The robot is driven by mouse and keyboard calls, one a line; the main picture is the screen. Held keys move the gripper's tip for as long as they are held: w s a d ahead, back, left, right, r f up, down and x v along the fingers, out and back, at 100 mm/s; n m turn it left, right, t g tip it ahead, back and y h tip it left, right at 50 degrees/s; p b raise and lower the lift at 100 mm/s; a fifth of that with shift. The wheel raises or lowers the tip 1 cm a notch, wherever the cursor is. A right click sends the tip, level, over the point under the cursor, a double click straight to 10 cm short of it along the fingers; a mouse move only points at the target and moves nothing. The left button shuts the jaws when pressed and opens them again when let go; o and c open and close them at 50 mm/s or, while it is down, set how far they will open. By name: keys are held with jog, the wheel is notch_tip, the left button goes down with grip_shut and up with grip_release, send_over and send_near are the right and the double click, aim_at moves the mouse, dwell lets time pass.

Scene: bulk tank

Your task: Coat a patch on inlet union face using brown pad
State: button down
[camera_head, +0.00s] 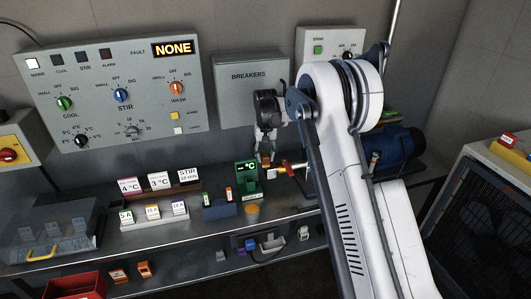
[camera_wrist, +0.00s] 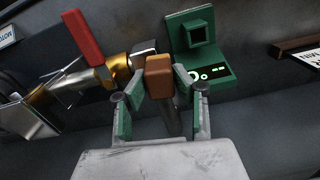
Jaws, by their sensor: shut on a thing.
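The brown pad (camera_wrist: 159,72) is a small brown block on a dark grey stem. My gripper (camera_wrist: 160,108), with green-lined fingers, is shut on the stem, with the pad out past the fingertips. In the head view my gripper (camera_head: 267,160) hangs above the bench, left of the brass fitting (camera_head: 284,172). The wrist view shows a brass and steel pipe fitting (camera_wrist: 118,70), likely the inlet union, just behind and left of the pad. Its steel end (camera_wrist: 144,50) is close to the pad; I cannot tell whether they touch. Any coated patch is not discernible.
A red valve lever (camera_wrist: 84,38) rises from the pipe. A green display unit (camera_head: 248,180) stands beside the fitting, behind and right of the pad in the wrist view. A blue motor (camera_head: 397,147) lies to the right. Labelled blocks (camera_head: 154,214) crowd the bench to the left.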

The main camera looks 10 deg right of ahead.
aim_at(265, 155)
jog(key=shift+w+d+f+p, duration=0.1)
jog(key=shift+d+f+p, duration=0.1)
jog(key=shift+d, duration=0.4)
jog(key=shift+w+d+f+p, duration=0.1)
jog(key=shift+d+p, duration=0.1)
jog(key=shift+d, duration=0.4)
jog(key=shift+d+f+p, duration=0.1)
jog(key=shift+d+p, duration=0.1)
jog(key=shift+d, duration=0.4)
jog(key=shift+d+r+p, duration=0.1)
jog(key=shift+d+p, duration=0.15)
jog(key=shift+p, duration=0.1)
jog(key=shift+a, duration=0.25)
jog(key=shift+s+a+f+b, duration=0.15)
jog(key=shift+a+b, duration=0.1)
jog(key=shift+a, duration=0.2)
jog(key=shift+w+a+f+b, duration=0.1)
jog(key=shift+a+b, duration=0.1)
jog(key=shift+a, duration=0.25)
jog(key=shift+s+a, duration=0.15)
jog(key=shift+a, duration=0.5)
jog(key=shift+a+r, duration=0.2)
jog(key=shift+a, duration=0.1)
jog(key=shift+r+p, duration=0.95)
jog(key=shift+r, duration=3.1)
jog(key=shift+f, duration=0.1)
